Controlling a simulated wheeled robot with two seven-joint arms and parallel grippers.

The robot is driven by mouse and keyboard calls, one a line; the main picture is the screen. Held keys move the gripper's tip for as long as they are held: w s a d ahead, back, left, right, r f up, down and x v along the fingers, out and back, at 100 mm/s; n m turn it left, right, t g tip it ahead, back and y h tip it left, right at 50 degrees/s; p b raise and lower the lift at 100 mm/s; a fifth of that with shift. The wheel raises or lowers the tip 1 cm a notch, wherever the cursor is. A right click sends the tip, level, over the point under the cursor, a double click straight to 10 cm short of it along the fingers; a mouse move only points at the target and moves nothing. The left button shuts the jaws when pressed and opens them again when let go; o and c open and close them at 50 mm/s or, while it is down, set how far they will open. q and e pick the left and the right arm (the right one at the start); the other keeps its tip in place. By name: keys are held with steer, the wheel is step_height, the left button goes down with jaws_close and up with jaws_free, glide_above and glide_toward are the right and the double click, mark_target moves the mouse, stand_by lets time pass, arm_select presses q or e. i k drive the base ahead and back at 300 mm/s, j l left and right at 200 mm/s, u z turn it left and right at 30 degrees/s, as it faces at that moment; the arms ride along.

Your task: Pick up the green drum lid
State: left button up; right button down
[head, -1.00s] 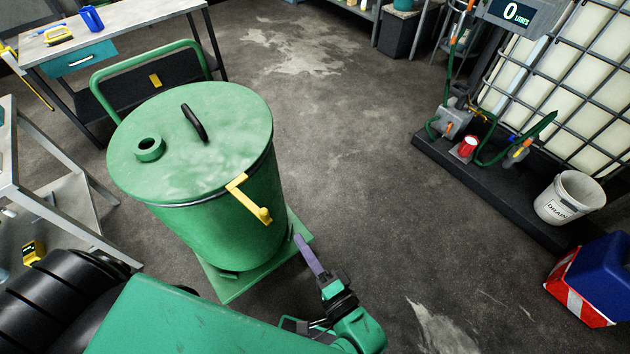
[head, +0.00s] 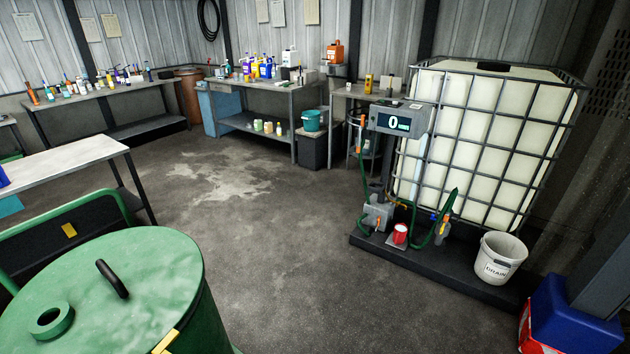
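The green drum lid (head: 150,270) sits on top of the green drum (head: 205,325) at the lower left of the head view. It has a black arched handle (head: 112,279) near its middle and a raised round green opening (head: 52,320) toward its left side. Part of a yellow clamp lever (head: 166,342) shows at the lid's front edge, cut by the bottom of the picture. Neither of my grippers is in view.
A green push handle (head: 65,212) rises behind the drum beside a white-topped table (head: 75,158). A caged white tank (head: 480,145) stands right, with a dispenser, hoses and a white drain bucket (head: 499,258) before it. The middle floor is clear.

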mark_target(121, 293)
steer(key=u, duration=1.55)
steer(key=i+l, duration=0.1)
steer(key=l, duration=0.2)
